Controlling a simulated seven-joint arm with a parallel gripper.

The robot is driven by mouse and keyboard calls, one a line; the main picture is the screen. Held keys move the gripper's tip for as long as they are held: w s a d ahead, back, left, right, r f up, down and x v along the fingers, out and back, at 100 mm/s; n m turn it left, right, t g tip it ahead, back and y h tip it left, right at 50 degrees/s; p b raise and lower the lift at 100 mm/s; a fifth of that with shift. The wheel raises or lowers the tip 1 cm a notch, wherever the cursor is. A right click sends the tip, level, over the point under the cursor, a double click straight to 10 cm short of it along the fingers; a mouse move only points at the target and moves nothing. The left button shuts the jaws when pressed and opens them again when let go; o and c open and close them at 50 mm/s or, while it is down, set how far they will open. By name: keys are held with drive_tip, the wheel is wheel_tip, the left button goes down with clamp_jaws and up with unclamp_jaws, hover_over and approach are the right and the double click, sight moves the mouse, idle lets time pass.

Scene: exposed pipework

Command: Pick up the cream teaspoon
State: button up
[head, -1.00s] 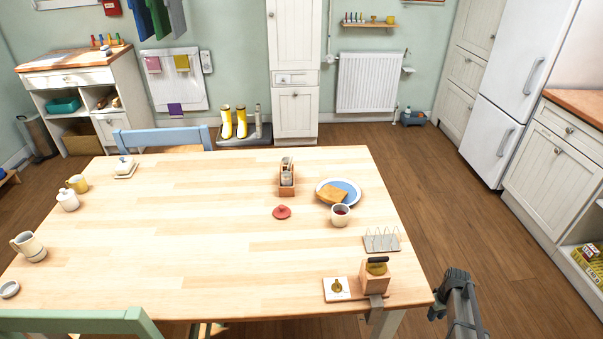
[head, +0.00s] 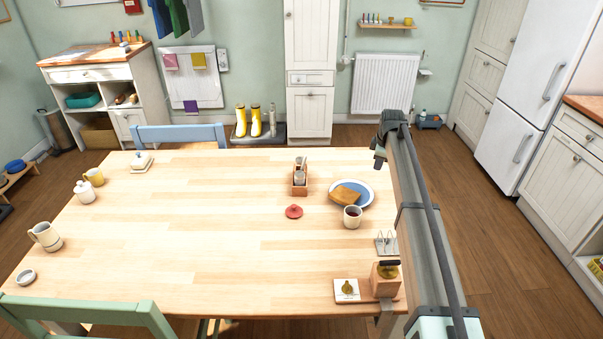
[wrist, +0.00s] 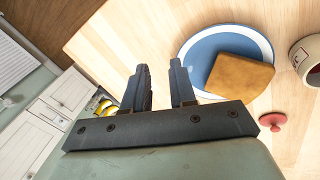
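I cannot make out a cream teaspoon for certain in either view. A small wooden caddy (head: 299,188) on the table holds pale upright things too small to identify. My gripper (head: 380,160) is raised over the table's right side, right of the caddy and near the plate. In the wrist view its two fingers (wrist: 160,80) stand apart with nothing between them, so it is open and empty. The caddy is not visible in the wrist view.
A blue-and-white plate (head: 367,203) with toast (head: 346,195), a mug (head: 352,218) and a red lid (head: 294,211) lie near the caddy. A wooden block (head: 385,280) stands at the front right. The table's middle is clear.

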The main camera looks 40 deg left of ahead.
drive_tip(key=s+a+r+n+g, duration=0.1)
drive_tip(key=s+a+r+n, duration=0.1)
drive_tip(key=s+a+r, duration=0.4)
drive_tip(key=s+a+r+n, duration=0.1)
drive_tip(key=s+a+n, duration=0.15)
drive_tip(key=a, duration=0.55)
drive_tip(key=n+g+h, duration=0.1)
drive_tip(key=n+h, duration=0.1)
drive_tip(key=n, duration=0.1)
approach(305, 159)
drive_tip(key=f, duration=0.5)
drive_tip(key=shift+w+f, duration=0.2)
drive_tip(key=shift+f, duration=0.05)
drive_tip(key=shift+w+a+f, duration=0.1)
drive_tip(key=shift+w+f, duration=0.05)
drive_tip(key=shift+f, duration=0.7)
drive_tip(key=shift+w+a+f, duration=0.1)
drive_tip(key=shift+f, duration=0.8)
drive_tip(key=shift+w+a+f, duration=0.1)
drive_tip(key=shift+w+f, duration=0.05)
drive_tip(key=shift+f, duration=0.7)
drive_tip(key=shift+c, duration=0.2)
clamp_jaws()
